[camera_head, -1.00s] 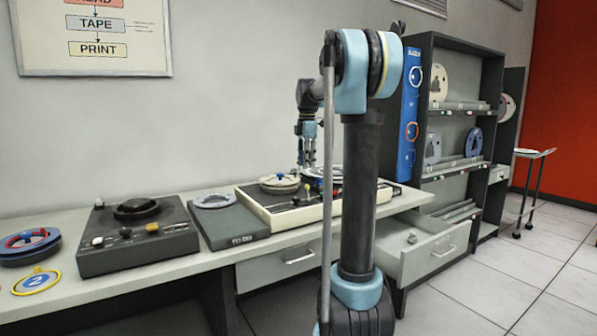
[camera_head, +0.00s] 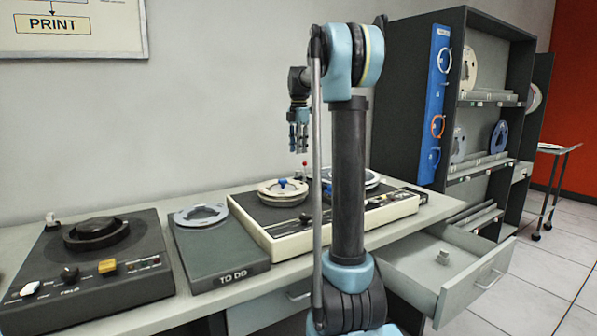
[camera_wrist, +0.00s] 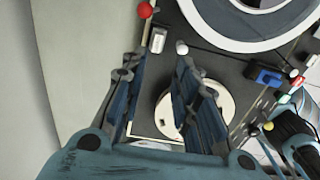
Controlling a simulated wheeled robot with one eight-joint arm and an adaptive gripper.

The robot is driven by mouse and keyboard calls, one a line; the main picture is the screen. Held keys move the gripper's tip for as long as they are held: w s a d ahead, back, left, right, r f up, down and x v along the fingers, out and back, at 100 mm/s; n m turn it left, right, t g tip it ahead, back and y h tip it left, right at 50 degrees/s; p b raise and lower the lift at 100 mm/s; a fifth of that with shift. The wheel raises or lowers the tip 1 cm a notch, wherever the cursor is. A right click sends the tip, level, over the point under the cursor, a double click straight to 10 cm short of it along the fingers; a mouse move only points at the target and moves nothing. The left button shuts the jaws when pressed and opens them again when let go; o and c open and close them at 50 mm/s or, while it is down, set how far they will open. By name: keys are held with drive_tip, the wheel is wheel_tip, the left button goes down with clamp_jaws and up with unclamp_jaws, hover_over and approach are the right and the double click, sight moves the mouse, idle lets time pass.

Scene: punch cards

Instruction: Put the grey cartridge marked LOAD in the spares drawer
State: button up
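A drawer (camera_head: 466,303) stands pulled open below the right part of the counter. A small grey block (camera_head: 442,257) sits inside it, toward its back. It may be the cartridge, but no LOAD marking can be read, nor any label on the drawer. My gripper (camera_head: 298,145) hangs fingers down, above the cream tape deck and left of the drawer. In the wrist view my gripper (camera_wrist: 158,110) has its fingers apart, with nothing seen held between them.
The cream tape deck (camera_head: 282,243) carries reels and small knobs. Left of it lie a TO DO tray (camera_head: 225,262) with a pale ring and a dark machine (camera_head: 90,280). A dark shelf (camera_head: 485,115) with reels stands behind the drawer. Most of the drawer floor is bare.

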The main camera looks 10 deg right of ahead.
sight(300, 171)
drive_tip(key=shift+w+d+f, duration=0.1)
drive_tip(key=shift+w+f, duration=0.05)
drive_tip(key=shift+f, duration=1.45)
drive_tip(key=shift+w+f, duration=0.15)
drive_tip(key=shift+f, duration=1.5)
drive_tip(key=shift+w+d+f, duration=0.1)
drive_tip(key=shift+w+f, duration=0.05)
drive_tip(key=shift+f, duration=1.45)
clamp_jaws()
drive_tip(key=shift+r, duration=0.15)
drive_tip(key=shift+r, duration=2.9)
